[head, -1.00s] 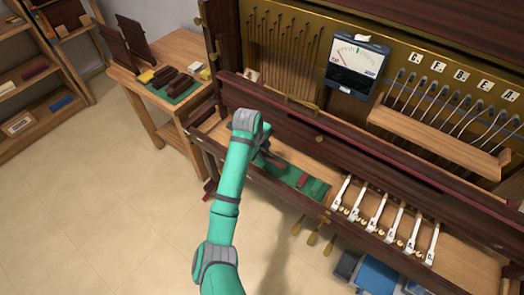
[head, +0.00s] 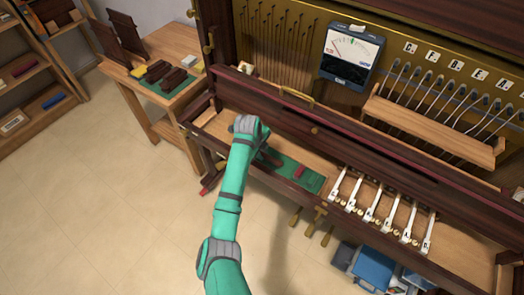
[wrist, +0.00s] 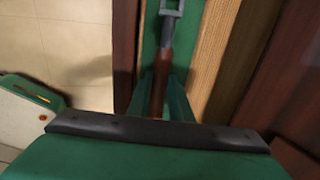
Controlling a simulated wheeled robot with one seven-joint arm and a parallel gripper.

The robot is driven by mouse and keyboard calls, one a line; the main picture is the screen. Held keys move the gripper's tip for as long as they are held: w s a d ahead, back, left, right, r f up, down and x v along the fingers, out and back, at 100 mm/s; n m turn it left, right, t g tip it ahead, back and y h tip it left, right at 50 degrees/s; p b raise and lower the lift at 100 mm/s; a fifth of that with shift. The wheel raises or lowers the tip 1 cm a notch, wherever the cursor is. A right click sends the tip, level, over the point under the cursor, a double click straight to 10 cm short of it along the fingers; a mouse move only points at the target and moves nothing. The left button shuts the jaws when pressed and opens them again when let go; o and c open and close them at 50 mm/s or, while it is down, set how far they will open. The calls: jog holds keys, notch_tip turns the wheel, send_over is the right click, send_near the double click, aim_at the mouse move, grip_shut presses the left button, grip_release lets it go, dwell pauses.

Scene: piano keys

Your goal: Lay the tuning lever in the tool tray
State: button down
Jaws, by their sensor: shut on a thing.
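The tuning lever (wrist: 162,68) shows in the wrist view, with a reddish-brown handle and a grey metal head with a square opening at the top edge. My gripper (wrist: 164,88) is shut on its handle, one green finger on each side. Under the lever is a green-lined strip between dark wood on the left and lighter wood on the right. In the head view my gripper (head: 268,157) is over the left end of a long green-lined area (head: 283,170) in the piano's front, which looks like the tool tray. I cannot tell whether the lever touches it.
A small red piece (head: 299,172) lies on the green lining. White keys (head: 370,202) stand to its right. A meter (head: 351,55) is above, and a wooden rail (head: 430,125) is at right. A side table (head: 185,45) stands at the back left. Floor is clear at left.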

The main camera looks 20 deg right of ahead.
jog(key=c, duration=1.5)
grip_release()
jog(key=shift+f, duration=0.15)
jog(key=shift+s, duration=0.1)
jog(key=shift+a+v, duration=0.15)
jog(key=shift+v, duration=0.8)
jog(key=shift+a+v, duration=0.1)
jog(key=shift+v, duration=0.8)
jog(key=v, duration=0.3)
jog(key=shift+s+a+r, duration=0.15)
jog(key=shift+s+r, duration=0.05)
jog(key=shift+r, duration=0.15)
jog(key=shift+w, duration=0.15)
